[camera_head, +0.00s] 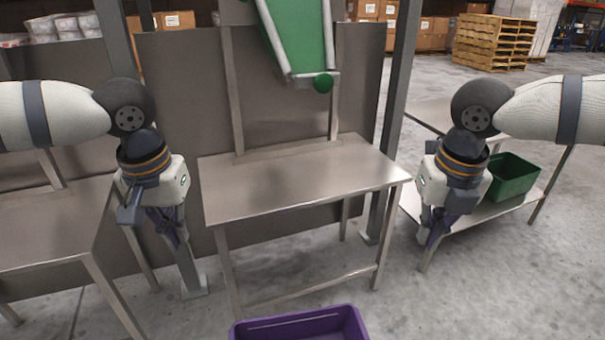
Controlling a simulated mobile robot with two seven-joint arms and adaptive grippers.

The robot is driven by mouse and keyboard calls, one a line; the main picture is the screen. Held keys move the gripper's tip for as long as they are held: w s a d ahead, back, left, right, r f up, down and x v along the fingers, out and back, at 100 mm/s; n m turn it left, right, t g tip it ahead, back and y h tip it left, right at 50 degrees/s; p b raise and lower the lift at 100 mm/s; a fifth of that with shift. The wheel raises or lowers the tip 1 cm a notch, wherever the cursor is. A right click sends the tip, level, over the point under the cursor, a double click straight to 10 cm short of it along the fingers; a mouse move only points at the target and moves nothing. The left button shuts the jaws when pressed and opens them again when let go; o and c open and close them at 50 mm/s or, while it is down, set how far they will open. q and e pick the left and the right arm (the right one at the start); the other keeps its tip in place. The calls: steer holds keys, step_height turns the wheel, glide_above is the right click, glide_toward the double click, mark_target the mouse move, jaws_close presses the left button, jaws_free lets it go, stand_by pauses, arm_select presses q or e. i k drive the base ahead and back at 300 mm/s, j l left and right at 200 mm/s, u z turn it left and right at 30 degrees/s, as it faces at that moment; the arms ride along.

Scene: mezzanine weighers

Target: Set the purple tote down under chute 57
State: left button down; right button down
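The purple tote (300,328) is at the bottom edge of the view, in front of the steel table (300,182). Only its far part shows; the rest is cut off. A green chute (298,35) with pale side rails comes down above the back of the table, with a round green piece at its lower end. No number is readable on it. My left gripper (178,240) hangs left of the table, and my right gripper (427,241) hangs right of it. Both point down, apart from the visible part of the tote. Their finger opening is not clear.
The steel table top under the chute is bare. Another steel table (50,225) stands at the left. A green tote (513,178) sits on a low steel table at the right. Grey posts flank the middle table. Pallets (492,40) and boxes stand behind.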

mark_target(302, 172)
steer(key=i, duration=0.6)
steer(key=i+l, duration=0.15)
steer(key=i, duration=0.15)
steer(key=i+l, duration=0.15)
steer(key=i, duration=0.15)
steer(key=k+j, duration=0.3)
steer(key=k, duration=0.15)
